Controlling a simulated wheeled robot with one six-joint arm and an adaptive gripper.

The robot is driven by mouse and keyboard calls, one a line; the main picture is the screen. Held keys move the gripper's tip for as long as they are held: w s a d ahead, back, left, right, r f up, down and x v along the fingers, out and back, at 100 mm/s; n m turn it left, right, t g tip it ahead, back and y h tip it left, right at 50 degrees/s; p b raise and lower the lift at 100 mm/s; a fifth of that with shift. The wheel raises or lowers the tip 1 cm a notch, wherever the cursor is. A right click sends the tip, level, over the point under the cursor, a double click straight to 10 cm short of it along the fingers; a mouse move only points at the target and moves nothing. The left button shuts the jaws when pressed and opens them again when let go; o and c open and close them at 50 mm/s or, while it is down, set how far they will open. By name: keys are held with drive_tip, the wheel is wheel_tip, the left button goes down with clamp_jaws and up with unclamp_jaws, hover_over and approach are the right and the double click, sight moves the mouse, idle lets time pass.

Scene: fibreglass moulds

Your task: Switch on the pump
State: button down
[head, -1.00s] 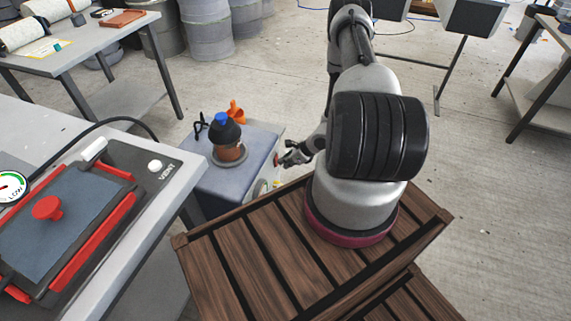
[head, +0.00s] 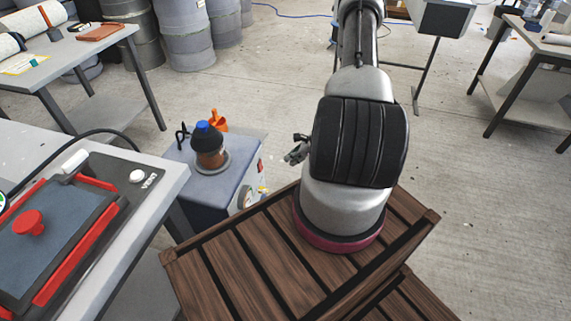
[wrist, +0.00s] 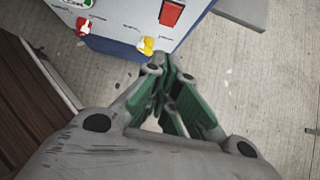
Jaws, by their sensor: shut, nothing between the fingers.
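The pump (head: 198,185) is a blue-grey box on the floor between the workbench and my wooden-topped base. A dark-capped jar with brown contents (head: 209,158) stands on its top. Its pale front panel (wrist: 125,15) shows in the wrist view, with a red rocker switch (wrist: 172,12), a red knob (wrist: 82,26) and a yellow knob (wrist: 145,46). I cannot tell the switch's position. My gripper (head: 291,155) is shut and empty, a short gap to the right of the panel. In the wrist view its fingertips (wrist: 164,72) sit below the switch, apart from it.
A workbench with a red-clamped mould (head: 60,240) and a white vent knob (head: 137,176) is at the left. A table (head: 75,45) and grey drums (head: 183,35) stand behind. Another table (head: 545,50) is at the right. The floor right of the pump is clear.

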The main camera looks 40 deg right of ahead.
sight(261, 166)
drive_tip(key=shift+s+d+r, duration=0.15)
drive_tip(key=shift+r, duration=0.1)
drive_tip(key=shift+s+d+f, duration=0.15)
drive_tip(key=shift+f, duration=0.5)
drive_tip(key=w+a+r+x, duration=0.1)
drive_tip(key=x, duration=1.2)
drive_tip(key=shift+w+r, duration=0.3)
drive_tip(key=shift+r, duration=0.1)
